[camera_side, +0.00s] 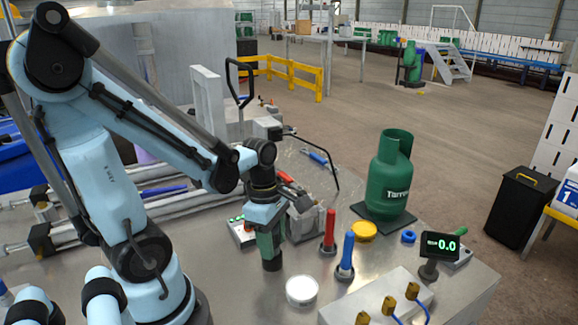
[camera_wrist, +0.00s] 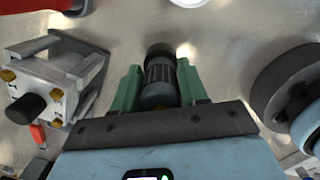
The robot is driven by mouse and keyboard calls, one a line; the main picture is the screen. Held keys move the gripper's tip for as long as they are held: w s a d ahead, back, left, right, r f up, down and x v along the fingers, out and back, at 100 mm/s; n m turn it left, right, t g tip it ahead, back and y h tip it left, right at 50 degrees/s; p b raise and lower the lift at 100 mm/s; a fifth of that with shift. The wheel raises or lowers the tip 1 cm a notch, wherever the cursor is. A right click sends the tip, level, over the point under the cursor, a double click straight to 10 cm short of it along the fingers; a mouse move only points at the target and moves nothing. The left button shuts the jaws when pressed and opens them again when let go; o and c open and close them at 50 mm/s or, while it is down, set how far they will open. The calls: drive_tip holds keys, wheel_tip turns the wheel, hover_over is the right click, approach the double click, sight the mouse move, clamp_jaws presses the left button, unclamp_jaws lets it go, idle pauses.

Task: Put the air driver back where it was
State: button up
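My gripper (camera_side: 270,243) points down over the metal table, left of the red and blue tools. Its green fingers (camera_wrist: 160,88) are on either side of a dark ribbed cylinder (camera_wrist: 158,75), apparently closed on it. This cylinder looks like the air driver, though I cannot be sure. In the side view its dark lower end (camera_side: 272,265) sticks out upright below the fingers, at or just above the table. The rest is hidden by the fingers.
A white round dish (camera_side: 302,291) stands just right of the gripper. A red tool (camera_side: 330,232) and a blue tool (camera_side: 346,257) stand upright in black bases. A grey block (camera_side: 305,218) is behind. A green gas cylinder (camera_side: 390,178) stands farther right.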

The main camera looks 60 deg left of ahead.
drive_tip(key=shift+o, duration=1.2)
drive_tip(key=r, duration=0.8)
drive_tip(key=a+r, duration=0.1)
drive_tip(key=r, duration=0.3)
drive_tip(key=shift+s, duration=0.35)
drive_tip(key=shift+w+d+f+m, duration=0.1)
drive_tip(key=shift+w+d+m, duration=0.15)
drive_tip(key=shift+m, duration=0.65)
drive_tip(key=w+d+f+m+t, duration=0.1)
drive_tip(key=w+d+m+t, duration=0.1)
drive_tip(key=m, duration=0.9)
drive_tip(key=w+d+f+m+t, duration=0.1)
drive_tip(key=w+d+m+t, duration=0.2)
drive_tip(key=m, duration=0.9)
drive_tip(key=shift+w+d+f+t+y, duration=0.2)
drive_tip(key=shift+w+d+t+y, duration=0.15)
drive_tip(key=shift+d+t, duration=0.4)
